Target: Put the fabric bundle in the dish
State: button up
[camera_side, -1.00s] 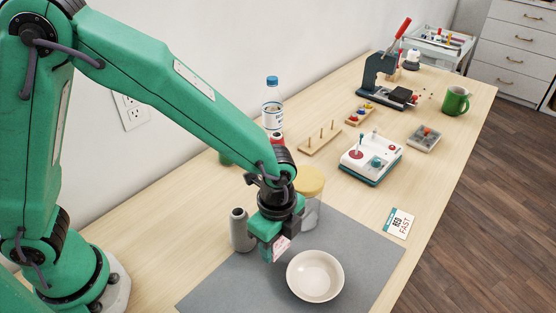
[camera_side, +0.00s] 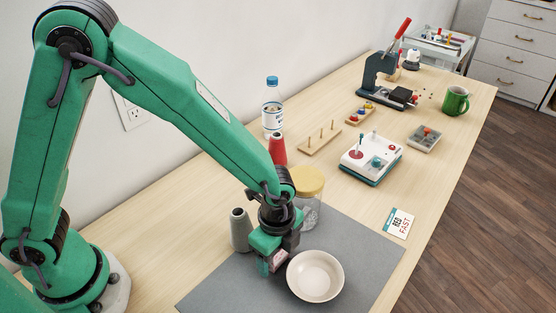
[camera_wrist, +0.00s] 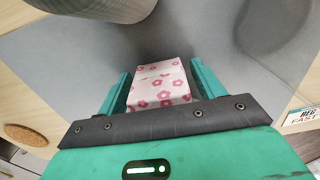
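The fabric bundle (camera_side: 279,260) is a small white block with pink flowers. In the wrist view the bundle (camera_wrist: 160,88) sits between the two green fingers of my gripper (camera_wrist: 161,85), with its sides at the fingers. My gripper (camera_side: 276,262) appears shut on it, low over the grey mat. The side view does not clearly show whether the bundle touches the mat. The dish (camera_side: 315,275) is a shallow, round, cream bowl on the mat, just right of my gripper. Its inside looks empty.
A grey thread spool (camera_side: 241,231) stands close left of my gripper. A glass jar with a tan lid (camera_side: 307,182) stands right behind it. A red cone (camera_side: 277,149) and a bottle (camera_side: 272,108) are farther back. The mat (camera_side: 350,243) is bare right of the dish.

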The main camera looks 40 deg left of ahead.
jog(key=shift+r, duration=0.15)
notch_tip(320, 180, up, 12)
jog(key=shift+r, duration=0.1)
dwell(0.9)
jog(key=shift+a, duration=0.1)
dwell(0.4)
jog(key=s+a+r+n+t, duration=0.1)
jog(key=a+r+n, duration=0.3)
jog(key=a, duration=0.3)
jog(key=s+a+r+n+t, duration=0.1)
jog(key=a+r+n+t, duration=0.1)
jog(key=a+r+n, duration=0.35)
jog(key=s+a+r+n+t, duration=0.2)
jog(key=s+a+n, duration=0.5)
jog(key=a, duration=0.3)
jog(key=shift+s+a+n+t, duration=0.3)
jog(key=shift+a+n, duration=0.1)
jog(key=shift+n, duration=0.35)
jog(key=shift+r, duration=0.1)
jog(key=c, duration=0.8)
